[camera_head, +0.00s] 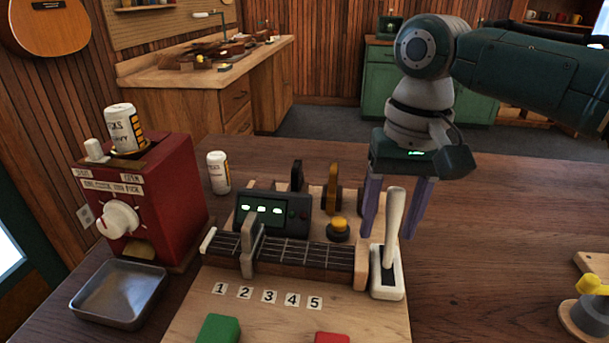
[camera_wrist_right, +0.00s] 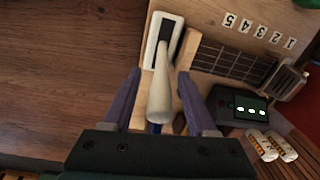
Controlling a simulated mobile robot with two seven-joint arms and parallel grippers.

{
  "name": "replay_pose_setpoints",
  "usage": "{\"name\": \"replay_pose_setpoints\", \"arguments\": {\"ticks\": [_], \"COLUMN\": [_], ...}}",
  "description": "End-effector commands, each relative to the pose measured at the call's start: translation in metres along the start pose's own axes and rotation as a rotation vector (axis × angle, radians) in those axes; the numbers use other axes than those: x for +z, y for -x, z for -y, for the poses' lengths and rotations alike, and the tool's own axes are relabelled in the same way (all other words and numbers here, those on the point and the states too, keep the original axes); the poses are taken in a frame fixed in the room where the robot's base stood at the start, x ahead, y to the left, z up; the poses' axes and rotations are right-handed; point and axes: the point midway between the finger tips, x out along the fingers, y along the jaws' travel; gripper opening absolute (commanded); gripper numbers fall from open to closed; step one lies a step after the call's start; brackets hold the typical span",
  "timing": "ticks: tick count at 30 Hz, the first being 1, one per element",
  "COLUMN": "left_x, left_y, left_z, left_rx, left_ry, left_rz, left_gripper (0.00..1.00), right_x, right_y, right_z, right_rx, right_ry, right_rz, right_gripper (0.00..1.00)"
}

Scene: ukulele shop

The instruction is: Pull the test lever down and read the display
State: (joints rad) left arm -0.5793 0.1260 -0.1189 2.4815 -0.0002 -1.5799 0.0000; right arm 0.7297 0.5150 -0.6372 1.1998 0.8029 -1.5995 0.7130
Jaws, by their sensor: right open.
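The test lever (camera_head: 394,226) is a cream handle on a white slotted base (camera_head: 388,284), standing nearly upright at the right end of the fretboard. My right gripper (camera_head: 394,230) is open, its purple fingers apart and just behind the lever. In the right wrist view the lever (camera_wrist_right: 161,97) lies between the open fingers (camera_wrist_right: 160,105), with gaps on both sides. The display (camera_head: 262,209) is a dark box with green lit marks, too small to read; it also shows in the right wrist view (camera_wrist_right: 245,108). My left gripper is not in view.
A red dispenser (camera_head: 152,200) with a metal tray (camera_head: 119,293) stands at the left. A white can (camera_head: 218,172) is beside it. A yellow button (camera_head: 340,226), a green block (camera_head: 218,329) and a red block (camera_head: 331,338) are on the board. The table right of the lever is largely clear.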

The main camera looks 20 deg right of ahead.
Motion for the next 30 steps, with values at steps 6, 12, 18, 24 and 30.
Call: {"name": "replay_pose_setpoints", "arguments": {"ticks": [6,12,18,24,30], "left_x": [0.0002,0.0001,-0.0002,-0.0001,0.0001], "left_y": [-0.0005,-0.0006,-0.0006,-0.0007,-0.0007], "left_z": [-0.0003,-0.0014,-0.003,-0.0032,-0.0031], "left_rx": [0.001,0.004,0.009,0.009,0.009], "left_ry": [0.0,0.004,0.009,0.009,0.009], "left_rz": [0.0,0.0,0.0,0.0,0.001], "left_gripper": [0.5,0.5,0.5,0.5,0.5], "right_x": [0.0,0.0,0.0,0.0,-0.0001], "right_y": [-0.0043,-0.004,-0.0039,-0.0038,-0.0038], "right_z": [-0.0001,-0.0001,-0.0002,-0.0003,-0.0005], "right_rx": [0.001,0.001,0.001,0.001,0.001], "right_ry": [0.001,0.001,0.0,0.0,0.0], "right_rz": [-0.001,-0.001,-0.001,-0.001,-0.001], "right_gripper": [0.58,0.47,0.24,0.02,0.0]}}
